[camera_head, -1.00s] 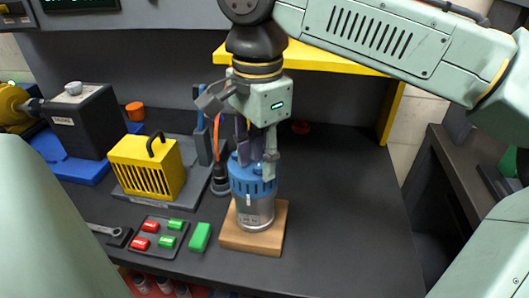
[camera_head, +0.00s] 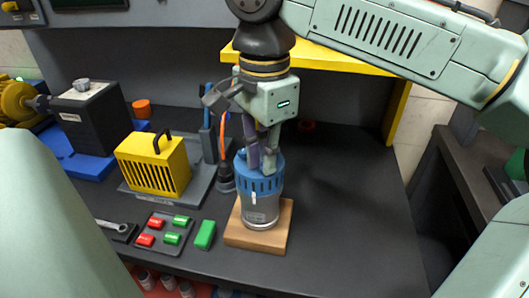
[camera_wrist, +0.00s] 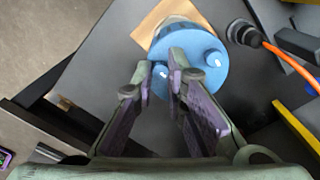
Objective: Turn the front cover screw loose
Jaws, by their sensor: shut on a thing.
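The motor, a silver can (camera_head: 260,211) with a blue cover (camera_head: 258,183), stands upright on a wooden block. My gripper (camera_head: 262,168) points down onto the cover from above. In the wrist view its fingers (camera_wrist: 161,72) are closed around a small blue screw head (camera_wrist: 160,74) with a white mark on the cover (camera_wrist: 190,88). Their pads partly hide this screw. A second blue screw head (camera_wrist: 213,59), also with a white mark, stands clear to the right of the fingers. I cannot tell from the pictures which screw is the front one.
The wooden block (camera_head: 273,239) sits on the dark bench. A black plug (camera_head: 226,178) with an orange cable stands left of the motor. A green block (camera_head: 205,235), a tray of red and green pieces (camera_head: 154,240) and a yellow box (camera_head: 151,166) lie left.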

